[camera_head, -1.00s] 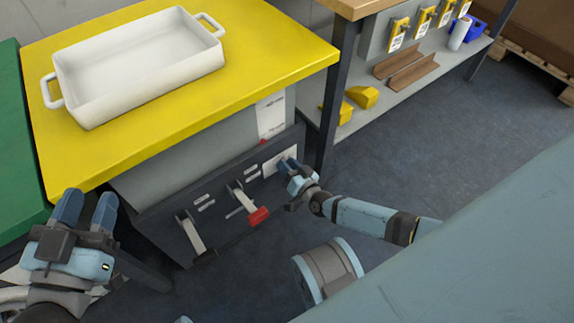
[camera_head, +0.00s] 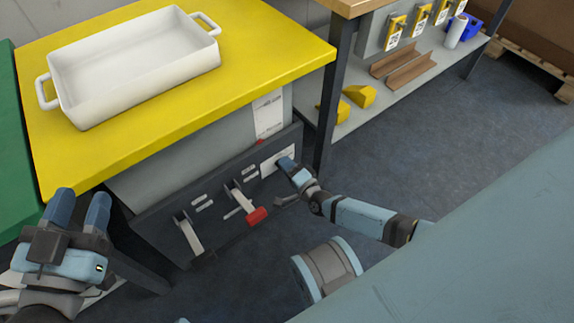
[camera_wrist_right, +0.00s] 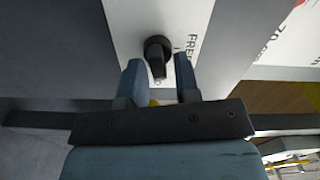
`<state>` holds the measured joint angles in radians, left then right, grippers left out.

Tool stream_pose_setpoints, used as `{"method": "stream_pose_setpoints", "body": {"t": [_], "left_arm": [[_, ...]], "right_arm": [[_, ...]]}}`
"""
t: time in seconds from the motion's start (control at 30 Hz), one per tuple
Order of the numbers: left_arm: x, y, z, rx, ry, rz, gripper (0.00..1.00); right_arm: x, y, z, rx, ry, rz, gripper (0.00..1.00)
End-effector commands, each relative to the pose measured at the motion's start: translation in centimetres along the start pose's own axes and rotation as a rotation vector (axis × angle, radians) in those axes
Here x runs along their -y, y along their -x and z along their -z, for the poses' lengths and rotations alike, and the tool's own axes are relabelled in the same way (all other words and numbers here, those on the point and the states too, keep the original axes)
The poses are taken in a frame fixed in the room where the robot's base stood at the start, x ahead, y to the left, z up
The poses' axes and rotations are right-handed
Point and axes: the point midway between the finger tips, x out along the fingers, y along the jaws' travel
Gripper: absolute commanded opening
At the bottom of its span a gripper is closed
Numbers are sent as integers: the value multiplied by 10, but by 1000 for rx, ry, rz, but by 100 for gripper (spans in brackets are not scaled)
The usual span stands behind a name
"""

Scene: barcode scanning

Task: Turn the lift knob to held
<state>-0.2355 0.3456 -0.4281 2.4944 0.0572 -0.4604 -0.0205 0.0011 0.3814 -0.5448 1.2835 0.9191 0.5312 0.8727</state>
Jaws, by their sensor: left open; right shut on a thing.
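The lift knob (camera_wrist_right: 158,47) is a black knob on a white plate in the right wrist view, with printed lettering beginning "FRE" to its right. My right gripper (camera_wrist_right: 159,66) is shut on the knob, one blue finger on each side. In the head view my right gripper (camera_head: 283,162) reaches the white plate at the right end of the dark control panel (camera_head: 225,222) and hides the knob. I cannot read which setting the knob points to. My left gripper (camera_head: 79,205) is open and empty at the lower left, beside the yellow table.
A red-tipped lever (camera_head: 256,215) and a second lever (camera_head: 190,238) stick out of the panel left of my right gripper. A white tray (camera_head: 83,112) sits on the yellow tabletop (camera_head: 270,55).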

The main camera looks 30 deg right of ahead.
Motion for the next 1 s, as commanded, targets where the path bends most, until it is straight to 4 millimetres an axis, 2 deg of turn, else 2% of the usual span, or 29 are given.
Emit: {"method": "stream_pose_setpoints", "body": {"t": [0.4,0.97,1.0], "left_arm": [[0,0,0,-3,3,3,43],[0,-1,1,-5,3,3,43],[0,-1,0,-4,1,3,43]], "right_arm": [[-3,1,-1,0,-194,-1,6],[-3,1,-1,0,-224,-1,6],[-3,1,-1,0,-224,-1,34]]}}
